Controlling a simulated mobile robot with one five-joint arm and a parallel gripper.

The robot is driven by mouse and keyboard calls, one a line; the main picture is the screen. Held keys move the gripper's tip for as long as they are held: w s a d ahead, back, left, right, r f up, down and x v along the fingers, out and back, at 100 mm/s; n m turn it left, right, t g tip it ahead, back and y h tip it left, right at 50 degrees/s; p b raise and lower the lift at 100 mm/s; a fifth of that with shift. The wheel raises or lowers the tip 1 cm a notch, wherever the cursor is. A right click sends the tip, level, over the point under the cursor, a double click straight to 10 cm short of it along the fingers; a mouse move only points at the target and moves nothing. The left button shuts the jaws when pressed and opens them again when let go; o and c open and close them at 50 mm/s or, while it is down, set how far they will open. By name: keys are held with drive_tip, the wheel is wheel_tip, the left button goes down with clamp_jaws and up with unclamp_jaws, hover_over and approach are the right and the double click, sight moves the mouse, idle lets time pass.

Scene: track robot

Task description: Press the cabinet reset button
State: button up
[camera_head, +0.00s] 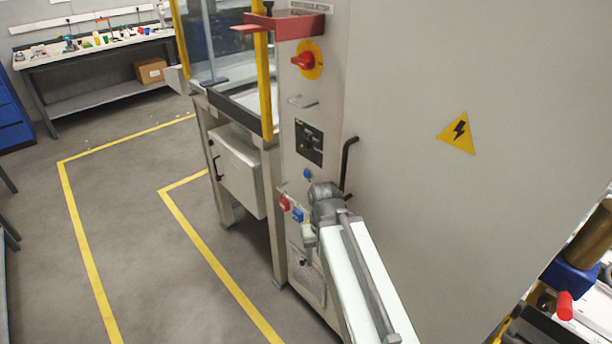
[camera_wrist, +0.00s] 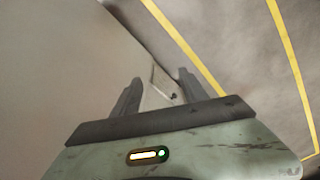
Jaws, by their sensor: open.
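The grey cabinet (camera_head: 400,110) fills the right of the head view. On its narrow front, a small blue button (camera_head: 307,174) sits below a black panel with a knob (camera_head: 308,143); I cannot read a label on it. My gripper (camera_head: 308,240) is lower on that front, just below the button, partly hidden by my wrist. In the wrist view my gripper (camera_wrist: 159,77) is open with nothing between its two fingers. The cabinet face (camera_wrist: 60,70) appears there on the left; the blue button does not show. I cannot tell whether the fingers touch the cabinet.
A red socket (camera_head: 285,203) and a blue socket (camera_head: 298,214) sit beside my wrist. A black handle (camera_head: 348,163) sticks out at the cabinet's edge. Higher up are a red rotary switch (camera_head: 303,61) and red bracket (camera_head: 290,25). Floor with yellow lines (camera_head: 84,240) is clear at left.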

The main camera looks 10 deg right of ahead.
clamp_jaws()
drive_tip(key=shift+a, duration=0.1)
idle(1.5)
